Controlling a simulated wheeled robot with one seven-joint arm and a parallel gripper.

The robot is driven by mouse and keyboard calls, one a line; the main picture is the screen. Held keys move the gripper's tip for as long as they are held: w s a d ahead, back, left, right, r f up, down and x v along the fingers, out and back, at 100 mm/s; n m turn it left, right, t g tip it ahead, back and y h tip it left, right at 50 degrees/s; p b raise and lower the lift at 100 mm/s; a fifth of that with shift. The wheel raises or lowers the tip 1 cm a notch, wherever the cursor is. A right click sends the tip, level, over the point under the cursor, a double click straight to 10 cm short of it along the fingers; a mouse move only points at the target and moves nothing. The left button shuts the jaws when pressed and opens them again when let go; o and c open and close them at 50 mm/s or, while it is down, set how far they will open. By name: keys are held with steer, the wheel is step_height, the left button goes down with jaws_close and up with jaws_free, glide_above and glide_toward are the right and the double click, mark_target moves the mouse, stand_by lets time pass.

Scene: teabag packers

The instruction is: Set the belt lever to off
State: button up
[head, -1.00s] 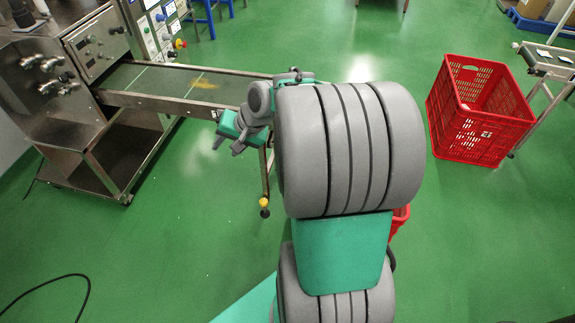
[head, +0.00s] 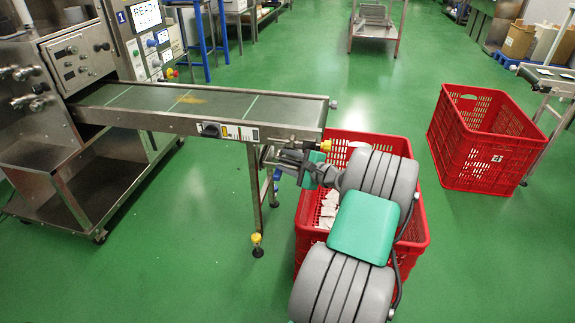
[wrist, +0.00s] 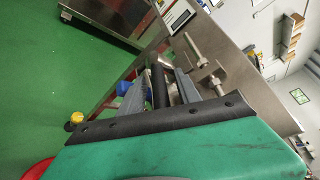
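The conveyor belt (head: 220,102) runs from the steel machine on the left toward the middle. Its side rail carries a black switch-like part (head: 210,130) beside a label strip (head: 240,132). A thin rod with a yellow end (head: 325,146) sits at the belt's near right end; I cannot tell which of these is the belt lever. My gripper (head: 283,160) is just below the rail's right end. In the wrist view its grey fingers (wrist: 159,92) look apart, with a dark bar between them; contact with the bar is unclear. Metal rods (wrist: 205,65) show just beyond.
A red crate (head: 306,235) holding white packets stands under the belt's end, partly behind my arm. Another red crate (head: 437,130) stands to the right near a second conveyor (head: 555,82). A control panel (head: 155,45) reads READY at the upper left. Green floor is clear between.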

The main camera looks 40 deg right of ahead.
steer(key=shift+w, duration=0.15)
steer(key=shift+a+f, duration=0.1)
jaws_close()
steer(key=shift+a+f, duration=0.15)
steer(key=shift+a, duration=0.05)
stand_by(1.0)
steer(key=shift+d, duration=0.2)
steer(key=shift+p, duration=0.35)
